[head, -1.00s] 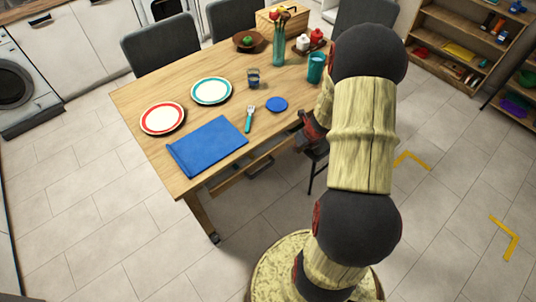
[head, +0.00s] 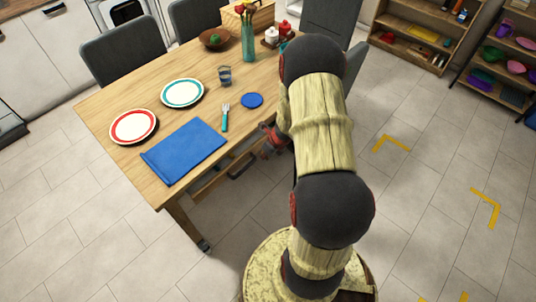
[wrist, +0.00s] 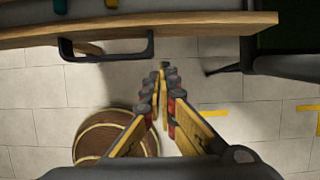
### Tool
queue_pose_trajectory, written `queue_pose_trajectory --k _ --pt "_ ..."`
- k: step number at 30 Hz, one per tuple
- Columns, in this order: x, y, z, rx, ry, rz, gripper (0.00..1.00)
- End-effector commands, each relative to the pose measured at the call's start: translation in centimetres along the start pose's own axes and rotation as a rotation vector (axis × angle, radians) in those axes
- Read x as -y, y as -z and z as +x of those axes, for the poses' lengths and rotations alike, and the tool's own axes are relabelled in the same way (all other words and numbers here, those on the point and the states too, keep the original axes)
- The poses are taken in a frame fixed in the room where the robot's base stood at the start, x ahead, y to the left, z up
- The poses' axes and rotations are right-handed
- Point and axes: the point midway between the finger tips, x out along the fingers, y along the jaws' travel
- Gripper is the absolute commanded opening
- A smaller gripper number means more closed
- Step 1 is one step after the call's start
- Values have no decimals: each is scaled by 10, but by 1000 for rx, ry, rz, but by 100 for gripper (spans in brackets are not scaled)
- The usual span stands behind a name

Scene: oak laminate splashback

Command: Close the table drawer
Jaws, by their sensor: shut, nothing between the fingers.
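The wooden table (head: 115,95) has a drawer under its front edge. The drawer front (head: 207,181) shows as a wooden strip below the tabletop, and it seems to stand out a little; how far I cannot tell. Its dark bar handle (head: 240,169) shows in the wrist view (wrist: 107,57) at upper left, sticking out past the wooden edge. My gripper (head: 268,143) is beside the table's front edge, up and right of the handle. In the wrist view my gripper (wrist: 163,69) is shut and empty, its tips right of the handle and apart from it.
On the tabletop are a blue cloth (head: 185,150), two plates, a fork (head: 225,117) and a blue disc (head: 252,100). A dark chair part (wrist: 285,65) stands right of the gripper in the wrist view. Floor at right is clear, before the shelves (head: 415,35).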

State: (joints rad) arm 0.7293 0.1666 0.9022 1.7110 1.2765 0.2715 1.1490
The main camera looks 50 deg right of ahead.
Motion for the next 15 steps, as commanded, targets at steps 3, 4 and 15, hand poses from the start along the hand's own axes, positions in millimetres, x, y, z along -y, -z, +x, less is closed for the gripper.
queue_pose_trajectory --k 3,4,15 --pt "0 -13 12 1 -1 -3 0" --pt "0 -16 14 1 -1 -4 0" --pt "0 -37 21 0 0 0 0"
